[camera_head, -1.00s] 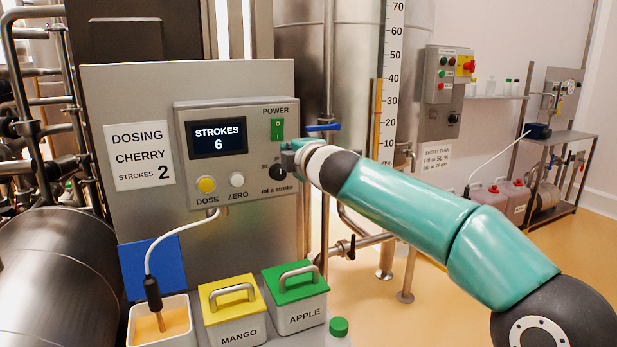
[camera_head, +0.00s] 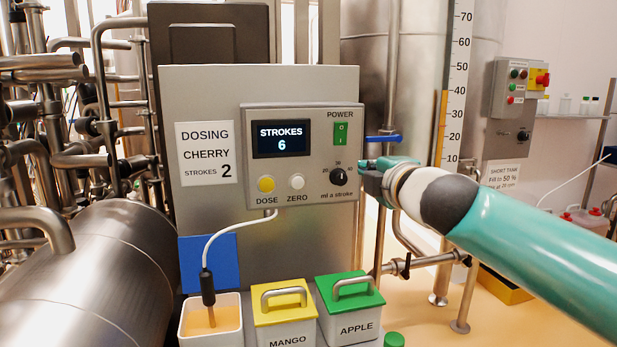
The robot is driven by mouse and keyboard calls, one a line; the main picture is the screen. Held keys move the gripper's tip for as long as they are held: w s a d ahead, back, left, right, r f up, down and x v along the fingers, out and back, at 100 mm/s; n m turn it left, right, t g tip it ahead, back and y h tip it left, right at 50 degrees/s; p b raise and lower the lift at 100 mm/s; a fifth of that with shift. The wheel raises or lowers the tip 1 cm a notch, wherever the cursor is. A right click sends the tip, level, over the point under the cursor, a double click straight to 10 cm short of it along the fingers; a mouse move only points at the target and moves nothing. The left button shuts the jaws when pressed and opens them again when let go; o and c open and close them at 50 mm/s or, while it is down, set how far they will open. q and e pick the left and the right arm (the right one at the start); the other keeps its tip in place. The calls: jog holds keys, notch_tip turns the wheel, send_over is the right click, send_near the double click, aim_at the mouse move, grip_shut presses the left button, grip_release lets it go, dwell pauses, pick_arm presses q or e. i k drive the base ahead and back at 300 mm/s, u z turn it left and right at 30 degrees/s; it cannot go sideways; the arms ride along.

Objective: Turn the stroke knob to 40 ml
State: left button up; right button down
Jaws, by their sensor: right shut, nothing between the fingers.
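The stroke knob (camera_head: 339,177) is a small black round knob at the lower right of the grey dosing panel (camera_head: 300,118). Small numbers stand around it, with "ml a stroke" below. I cannot tell which number it points to. The display (camera_head: 282,138) reads "STROKES 6". My right gripper (camera_head: 364,170) is shut and empty, just right of the knob at the panel's right edge; a narrow gap shows between them in the picture. My left gripper is not in view.
Left of the knob are a yellow DOSE button (camera_head: 266,184) and a white ZERO button (camera_head: 297,182); the green power switch (camera_head: 341,133) is above. A blue-handled valve (camera_head: 383,139) is close above my right gripper. Lidded yellow (camera_head: 284,305) and green (camera_head: 349,293) boxes stand below.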

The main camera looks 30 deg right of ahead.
aim_at(338, 176)
jog(key=k, duration=1)
